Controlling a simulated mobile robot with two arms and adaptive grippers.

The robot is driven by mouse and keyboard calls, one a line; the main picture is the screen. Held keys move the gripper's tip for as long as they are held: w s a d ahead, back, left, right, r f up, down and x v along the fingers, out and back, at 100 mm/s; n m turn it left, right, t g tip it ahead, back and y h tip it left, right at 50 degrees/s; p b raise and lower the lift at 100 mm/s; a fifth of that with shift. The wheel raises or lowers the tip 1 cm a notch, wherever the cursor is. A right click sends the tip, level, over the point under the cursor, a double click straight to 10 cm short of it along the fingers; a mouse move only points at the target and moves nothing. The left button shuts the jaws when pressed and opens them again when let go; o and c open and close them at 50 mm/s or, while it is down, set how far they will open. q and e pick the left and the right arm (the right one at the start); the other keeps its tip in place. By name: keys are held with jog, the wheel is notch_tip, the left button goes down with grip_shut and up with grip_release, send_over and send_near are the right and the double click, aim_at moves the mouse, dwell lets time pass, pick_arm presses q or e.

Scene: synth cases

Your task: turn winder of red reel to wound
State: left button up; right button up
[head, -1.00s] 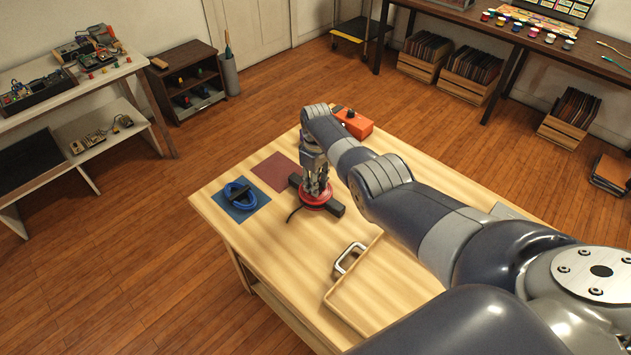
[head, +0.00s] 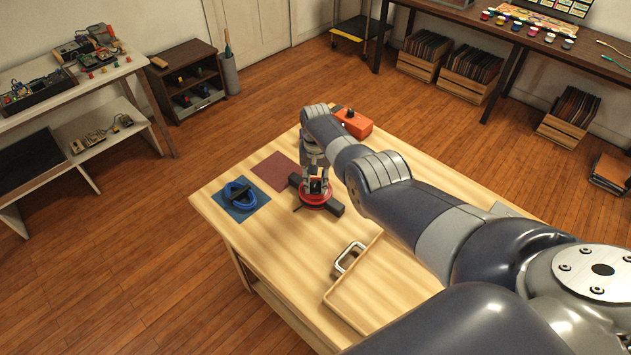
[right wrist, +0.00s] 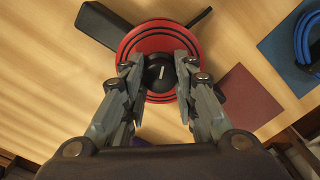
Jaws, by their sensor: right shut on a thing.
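The red reel (head: 314,203) lies flat on the wooden table, on a black bar (head: 336,208) that sticks out at its sides. In the right wrist view the red disc (right wrist: 155,43) is seen from above, with a round black winder knob (right wrist: 160,76) bearing a white mark at its centre. A short black strip (right wrist: 198,18) sticks out past the rim. My right gripper (head: 316,186) points down over the reel; in the wrist view its fingers (right wrist: 159,72) are shut on the knob from both sides. My left gripper is not in view.
A blue coil (head: 236,190) lies on a blue mat (head: 252,207), beside an empty maroon mat (head: 275,172). An orange box (head: 355,124) with a black knob stands behind my arm. The table's front left is clear.

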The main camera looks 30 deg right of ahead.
jog(key=m, duration=0.4)
jog(key=shift+s+m, duration=0.1)
jog(key=shift+m, duration=0.2)
jog(key=m, duration=0.4)
jog(key=shift+f, duration=0.1)
dwell(0.4)
jog(key=o, duration=1)
jog(key=shift+o, duration=0.2)
jog(key=shift+r, duration=0.25)
